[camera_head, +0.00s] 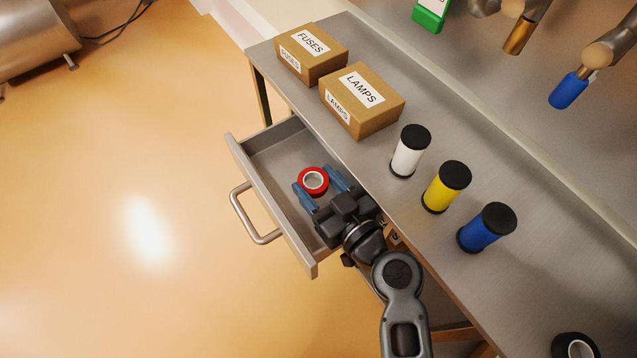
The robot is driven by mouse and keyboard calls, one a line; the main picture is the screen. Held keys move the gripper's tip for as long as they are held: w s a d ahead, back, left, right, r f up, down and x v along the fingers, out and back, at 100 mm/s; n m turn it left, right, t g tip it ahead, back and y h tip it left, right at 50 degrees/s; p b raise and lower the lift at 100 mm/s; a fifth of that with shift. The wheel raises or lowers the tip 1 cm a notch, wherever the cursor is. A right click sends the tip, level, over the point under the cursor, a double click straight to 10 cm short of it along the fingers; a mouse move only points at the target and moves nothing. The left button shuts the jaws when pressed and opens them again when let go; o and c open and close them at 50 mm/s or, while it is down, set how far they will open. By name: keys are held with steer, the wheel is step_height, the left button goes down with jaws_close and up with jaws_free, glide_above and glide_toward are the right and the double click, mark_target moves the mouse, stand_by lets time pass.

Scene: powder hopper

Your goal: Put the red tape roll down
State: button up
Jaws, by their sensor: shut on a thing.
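The red tape roll (325,179) is a red ring with a pale core, seen over the open drawer (262,152). My gripper (321,188) reaches over the drawer's right side with its two blue fingers on either side of the roll, shut on it. The roll lies flat, ring face up. I cannot tell whether it touches the drawer floor or hangs a little above it.
The drawer sticks out from the grey bench (385,185), its handle (254,215) to the left. On the bench stand a FUSES box (325,67), a LAMPS box (370,119), and white (407,159), yellow (439,193) and blue (478,236) cylinders. A black roll (562,343) lies lower right.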

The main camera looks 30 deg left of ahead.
steer(key=shift+f+b, duration=0.35)
steer(key=shift+b, duration=0.05)
steer(key=o, duration=0.8)
steer(key=shift+c, duration=0.2)
steer(key=shift+r, duration=0.2)
steer(key=shift+r+p, duration=0.6)
steer(key=shift+p, duration=0.45)
steer(key=v, duration=1.2)
steer(key=shift+f+p, duration=0.2)
steer(key=shift+p, duration=0.15)
